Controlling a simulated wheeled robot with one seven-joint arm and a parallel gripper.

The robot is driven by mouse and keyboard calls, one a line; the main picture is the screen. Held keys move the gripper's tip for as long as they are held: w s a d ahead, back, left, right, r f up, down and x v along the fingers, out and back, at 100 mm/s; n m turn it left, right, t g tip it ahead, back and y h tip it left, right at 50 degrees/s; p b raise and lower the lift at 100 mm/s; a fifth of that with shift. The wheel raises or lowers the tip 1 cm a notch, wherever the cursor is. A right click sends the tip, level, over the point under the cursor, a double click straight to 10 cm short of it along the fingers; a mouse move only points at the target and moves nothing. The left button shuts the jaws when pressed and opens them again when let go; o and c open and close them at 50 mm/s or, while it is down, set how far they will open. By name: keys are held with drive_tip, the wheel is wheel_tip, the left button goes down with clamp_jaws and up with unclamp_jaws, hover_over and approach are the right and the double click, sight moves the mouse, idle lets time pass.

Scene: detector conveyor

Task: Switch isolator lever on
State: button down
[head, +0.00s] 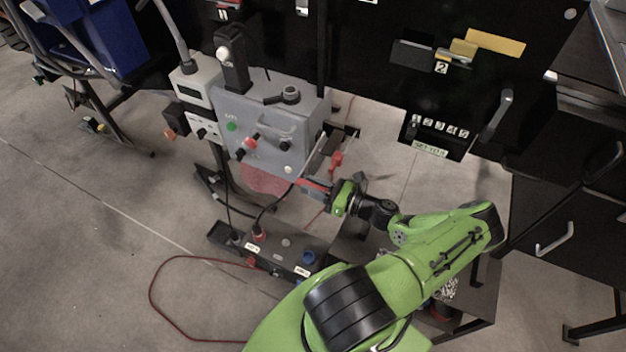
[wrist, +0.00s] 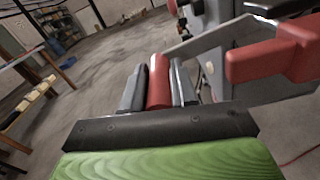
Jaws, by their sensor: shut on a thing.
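The isolator lever is a pale metal bar (head: 313,155) on the right side of a grey control box (head: 262,135). It slopes down toward the viewer and ends in a red grip (head: 313,185). My gripper (head: 322,188) is at that grip. In the wrist view the red grip (wrist: 159,80) sits between the two grey fingers of my gripper (wrist: 158,88), which are shut on it. The bar runs from behind the grip toward the upper right. The fingers partly hide the grip, and the lever's pivot is hard to make out.
A second red handle (wrist: 275,58) on a grey bracket is close at the right in the wrist view. Below the box stands a dark unit with sockets (head: 285,252). A red cable (head: 152,295) loops on the floor. A black panel (head: 430,75) stands behind.

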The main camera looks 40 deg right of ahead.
wheel_tip(320, 180, up, 6)
drive_tip(key=m+p, duration=0.3)
drive_tip(key=p, duration=0.1)
drive_tip(key=shift+r+m, duration=0.15)
drive_tip(key=shift+m, duration=0.25)
drive_tip(key=w+d+r+m+p, duration=0.1)
drive_tip(key=d+r+m+p, duration=0.2)
drive_tip(key=r, duration=0.4)
drive_tip(key=shift+w+d+m+p, duration=0.2)
drive_tip(key=shift+d+m+p, duration=0.15)
drive_tip(key=shift+m+p, duration=0.6)
drive_tip(key=shift+r, duration=0.1)
drive_tip(key=c, duration=0.9)
unclamp_jaws()
